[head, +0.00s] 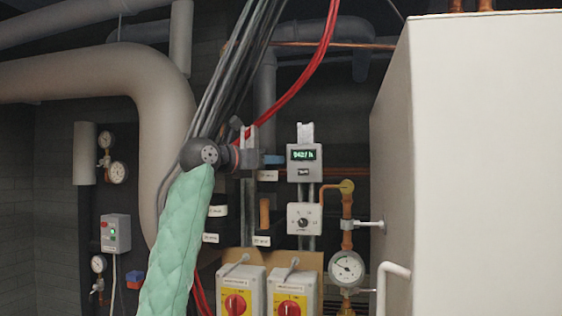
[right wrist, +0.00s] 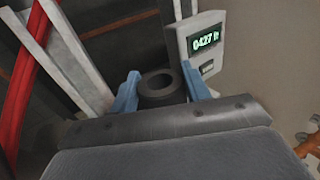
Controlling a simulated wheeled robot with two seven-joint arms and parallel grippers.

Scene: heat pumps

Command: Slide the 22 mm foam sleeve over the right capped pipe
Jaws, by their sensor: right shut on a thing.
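My right gripper (head: 273,159) is raised in front of the back wall, just left of the display meter. In the right wrist view its two blue fingers (right wrist: 159,88) are shut on a short black foam sleeve (right wrist: 161,84), with its round open end facing the camera. My left gripper is not in view.
A display meter (head: 303,152) hangs right of the gripper, with a dial box (head: 304,218) below. Red hoses (head: 320,58) and grey cables (head: 240,60) run down from above. Two red-knob switches (head: 291,303) sit below. A large white cabinet (head: 485,170) fills the right.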

